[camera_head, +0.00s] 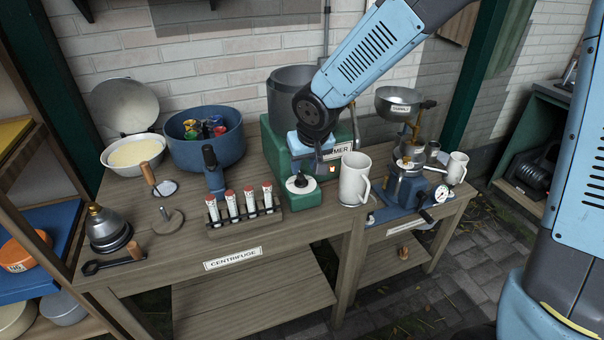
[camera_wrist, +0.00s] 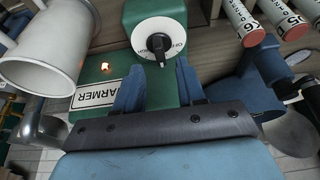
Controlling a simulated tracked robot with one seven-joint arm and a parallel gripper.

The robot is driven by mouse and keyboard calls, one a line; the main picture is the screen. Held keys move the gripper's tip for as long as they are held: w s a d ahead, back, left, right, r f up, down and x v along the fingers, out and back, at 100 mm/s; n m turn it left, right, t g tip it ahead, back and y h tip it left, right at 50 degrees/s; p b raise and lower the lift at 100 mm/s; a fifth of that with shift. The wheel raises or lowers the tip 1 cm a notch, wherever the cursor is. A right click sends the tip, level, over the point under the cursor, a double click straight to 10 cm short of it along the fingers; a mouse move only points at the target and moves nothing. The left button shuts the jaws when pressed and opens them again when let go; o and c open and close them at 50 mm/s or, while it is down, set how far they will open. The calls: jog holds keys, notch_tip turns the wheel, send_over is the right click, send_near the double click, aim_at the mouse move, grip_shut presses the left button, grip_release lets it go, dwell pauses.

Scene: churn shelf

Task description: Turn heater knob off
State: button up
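The heater knob (camera_head: 300,184) is a black handle on a round white dial, on the low front of the green warmer (camera_head: 310,199). In the wrist view the knob (camera_wrist: 158,44) lies just beyond my fingertips, between their lines; the dial lettering is too small to read. My gripper (camera_wrist: 157,70) is open, its two blue fingers apart with nothing between them. I see no contact with the knob. A small orange light (camera_wrist: 106,67) glows beside the "ARMER" label (camera_wrist: 97,95). In the head view my arm hides part of the warmer.
A white mug (camera_head: 353,180) stands close right of the knob. A rack of red-capped tubes (camera_head: 245,220) stands close left. A grey pot (camera_head: 290,95) sits on the warmer. A blue burner-like device with a brass fitting (camera_head: 408,190) stands further right. The bench front edge is near.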

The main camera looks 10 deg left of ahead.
aim_at(302, 175)
jog(key=shift+x, duration=2.55)
jog(key=shift+c, duration=0.2)
jog(key=c, duration=0.6)
